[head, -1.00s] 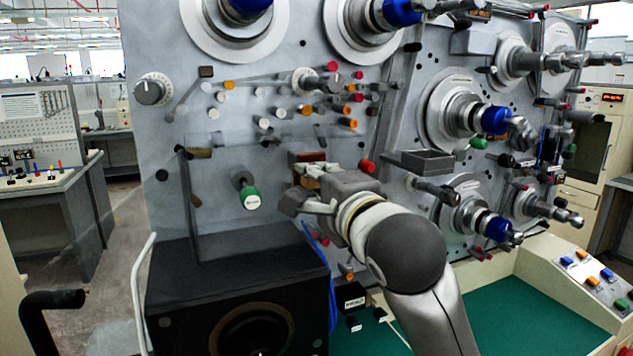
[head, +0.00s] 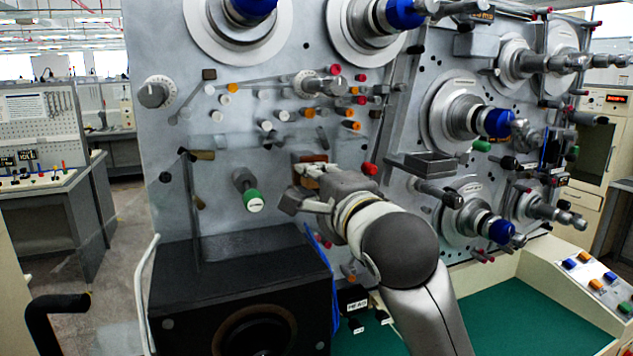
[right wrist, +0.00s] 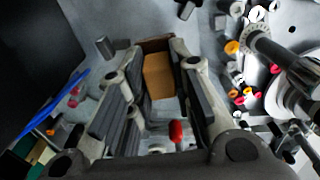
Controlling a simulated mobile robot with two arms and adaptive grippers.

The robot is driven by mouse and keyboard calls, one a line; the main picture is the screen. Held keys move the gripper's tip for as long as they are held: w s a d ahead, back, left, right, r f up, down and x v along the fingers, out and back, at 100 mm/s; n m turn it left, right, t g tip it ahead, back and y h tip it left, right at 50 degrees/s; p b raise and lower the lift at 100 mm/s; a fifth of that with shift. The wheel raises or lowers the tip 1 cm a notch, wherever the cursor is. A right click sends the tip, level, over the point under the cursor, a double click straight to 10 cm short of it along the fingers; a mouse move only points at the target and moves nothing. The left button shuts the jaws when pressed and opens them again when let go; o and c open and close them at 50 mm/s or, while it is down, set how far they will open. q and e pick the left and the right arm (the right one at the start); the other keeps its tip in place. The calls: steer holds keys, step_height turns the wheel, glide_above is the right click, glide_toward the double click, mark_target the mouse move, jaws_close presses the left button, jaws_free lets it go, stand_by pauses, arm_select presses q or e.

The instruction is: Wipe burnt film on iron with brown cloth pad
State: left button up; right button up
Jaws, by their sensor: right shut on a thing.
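My right gripper (head: 300,186) is in front of the grey machine panel, at the middle of the head view. In the right wrist view its two fingers (right wrist: 157,62) are shut on the brown cloth pad (right wrist: 159,78), which sits between the fingertips. In the head view only a small brown part of the pad (head: 309,157) shows above the fingers. I cannot make out the iron or any burnt film for sure. Whether the pad touches anything is hidden. My left gripper is not in view.
A black box (head: 240,290) stands below and left of my gripper. A green-tipped peg (head: 250,194) sticks out to its left, and a red knob (head: 369,169) to its right. A dark tray (head: 432,161) and several spindles lie further right. A blue cable (head: 333,275) hangs below.

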steer(key=shift+w+a, duration=0.1)
steer(key=shift+w, duration=0.15)
steer(key=shift+p, duration=1.35)
stand_by(0.5)
steer(key=shift+p+v, duration=0.5)
steer(key=shift+v, duration=2.25)
